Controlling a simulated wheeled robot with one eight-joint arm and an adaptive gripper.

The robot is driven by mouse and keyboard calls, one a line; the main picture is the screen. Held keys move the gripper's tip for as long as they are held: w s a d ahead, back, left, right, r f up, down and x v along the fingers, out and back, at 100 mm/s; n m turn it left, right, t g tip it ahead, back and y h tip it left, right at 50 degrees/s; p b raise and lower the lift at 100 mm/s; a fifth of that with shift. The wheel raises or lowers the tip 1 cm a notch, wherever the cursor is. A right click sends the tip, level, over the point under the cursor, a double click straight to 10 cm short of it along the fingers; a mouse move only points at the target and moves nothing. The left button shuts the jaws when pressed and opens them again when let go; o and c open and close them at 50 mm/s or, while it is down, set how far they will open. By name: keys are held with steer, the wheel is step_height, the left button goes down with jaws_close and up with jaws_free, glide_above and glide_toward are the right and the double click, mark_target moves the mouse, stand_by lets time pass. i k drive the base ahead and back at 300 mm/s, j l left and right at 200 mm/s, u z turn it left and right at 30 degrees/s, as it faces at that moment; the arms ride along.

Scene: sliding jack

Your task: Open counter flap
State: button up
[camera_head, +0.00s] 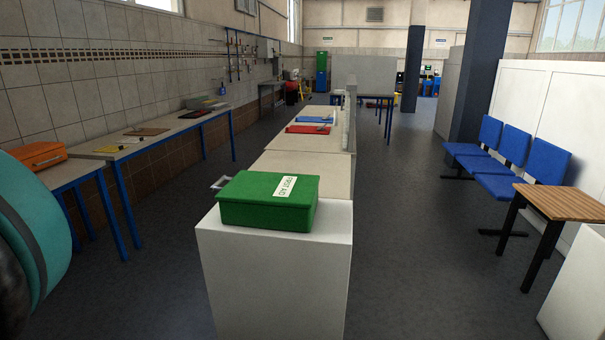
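A pale counter runs away from me down the middle of the room. A flat beige panel (308,171), which looks like the counter flap, lies level between the near white counter block (275,285) and the farther counter section (290,143). A green first aid box (268,201) with a white label sits on the near block. A small metal handle or bracket (220,183) shows at the block's left edge, partly hidden behind the box. Any hinge or latch of the flap is too small to tell. A teal part of my arm shows at the left edge; my gripper is not in view.
A red tray or folder (308,130) lies on the farther counter. Blue-legged tables (150,143) line the left wall, with an orange case (36,155) on the nearest. Blue chairs (505,160) and a wooden-topped table (565,202) stand right. Floor aisles flank the counter.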

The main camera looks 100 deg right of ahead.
mark_target(334, 170)
steer(key=k+j+z, duration=0.2)
steer(key=k+z, duration=0.2)
steer(key=k+j+z, duration=0.1)
steer(key=k+z, duration=0.35)
steer(key=z, duration=2.4)
